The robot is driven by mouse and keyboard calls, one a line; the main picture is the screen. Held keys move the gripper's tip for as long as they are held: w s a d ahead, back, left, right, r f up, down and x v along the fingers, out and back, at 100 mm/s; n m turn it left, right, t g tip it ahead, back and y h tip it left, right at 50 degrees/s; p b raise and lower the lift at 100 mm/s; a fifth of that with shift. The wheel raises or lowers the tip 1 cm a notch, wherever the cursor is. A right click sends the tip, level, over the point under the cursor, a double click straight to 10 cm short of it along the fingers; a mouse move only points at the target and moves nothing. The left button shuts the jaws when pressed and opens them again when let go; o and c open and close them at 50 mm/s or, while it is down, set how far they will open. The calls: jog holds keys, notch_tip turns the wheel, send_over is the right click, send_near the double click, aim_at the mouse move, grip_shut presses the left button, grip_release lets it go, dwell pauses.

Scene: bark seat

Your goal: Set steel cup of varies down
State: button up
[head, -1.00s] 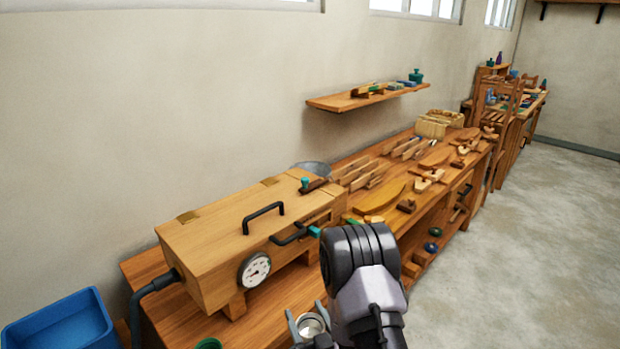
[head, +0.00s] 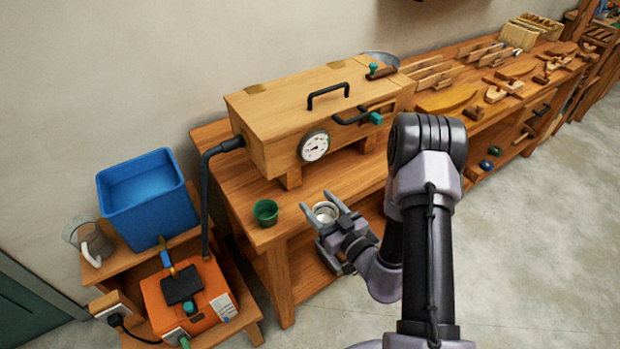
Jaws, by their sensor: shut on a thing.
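A steel cup (head: 325,212) is held between the fingers of my gripper (head: 322,210), low in the middle of the head view. Its round open rim faces up and looks pale inside. My gripper is shut on it, at the front edge of the wooden workbench (head: 233,172). I cannot tell whether the cup's base touches anything, as the fingers and wrist hide its lower part. A small green cup (head: 265,211) stands on the bench's near left corner, apart to the left of the gripper.
A wooden box with a dial (head: 290,110) and black handles stands on the bench behind the gripper. A blue bin (head: 140,195) and an orange unit (head: 187,297) are on a lower stand at left. Wooden pieces and tools crowd the bench farther right. Bare bench surrounds the green cup.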

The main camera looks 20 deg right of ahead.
aim_at(293, 178)
jog(key=x, duration=0.3)
jog(key=b+x, duration=0.1)
jog(key=x, duration=0.2)
jog(key=f+b+x, duration=0.1)
jog(key=x, duration=0.2)
jog(key=shift+w, duration=0.15)
jog(key=shift+f, duration=0.4)
jog(key=shift+r, duration=0.1)
jog(key=o, duration=1.5)
